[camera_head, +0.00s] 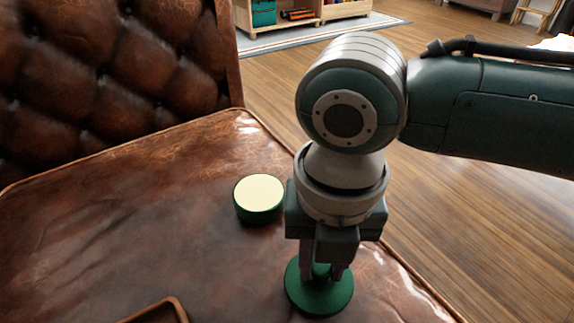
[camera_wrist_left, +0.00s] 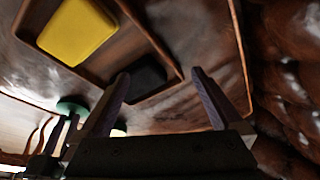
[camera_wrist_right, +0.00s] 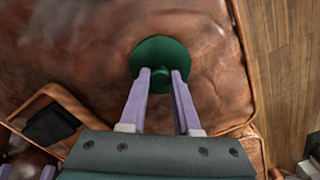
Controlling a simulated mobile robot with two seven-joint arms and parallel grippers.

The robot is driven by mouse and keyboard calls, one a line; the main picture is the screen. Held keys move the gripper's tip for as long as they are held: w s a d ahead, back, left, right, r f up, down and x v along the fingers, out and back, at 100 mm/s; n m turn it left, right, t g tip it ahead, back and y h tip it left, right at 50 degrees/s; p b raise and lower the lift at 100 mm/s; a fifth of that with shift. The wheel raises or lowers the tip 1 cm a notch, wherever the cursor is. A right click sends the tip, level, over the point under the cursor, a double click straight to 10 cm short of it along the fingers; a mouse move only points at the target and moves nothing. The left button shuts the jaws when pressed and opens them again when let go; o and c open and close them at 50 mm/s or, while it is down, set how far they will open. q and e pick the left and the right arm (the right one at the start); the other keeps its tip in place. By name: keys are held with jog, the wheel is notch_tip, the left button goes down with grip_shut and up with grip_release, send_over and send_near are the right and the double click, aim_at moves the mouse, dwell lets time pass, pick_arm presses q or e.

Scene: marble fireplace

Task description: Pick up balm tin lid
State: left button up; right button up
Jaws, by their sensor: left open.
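The balm tin lid (camera_head: 335,297) is a green disc with a small knob on top. It appears at the chair seat's front right, and its round top shows in the right wrist view (camera_wrist_right: 160,58). My right gripper (camera_wrist_right: 161,72) points down at it, with its fingers narrowed against both sides of the knob. I cannot tell whether the lid is clear of the leather. The balm tin (camera_head: 259,194), green with a cream top, sits behind and to the left of the lid. My left gripper (camera_wrist_left: 158,80) is open and empty near a wooden tray.
The brown leather seat (camera_head: 130,220) bears the wooden tray (camera_head: 165,308), mostly out of the head view. In the left wrist view the tray holds a yellow block (camera_wrist_left: 77,30) and a dark item (camera_wrist_left: 146,78). The tufted backrest (camera_head: 120,70) rises at the left. The seat's right edge is close to the lid.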

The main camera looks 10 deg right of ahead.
grip_shut()
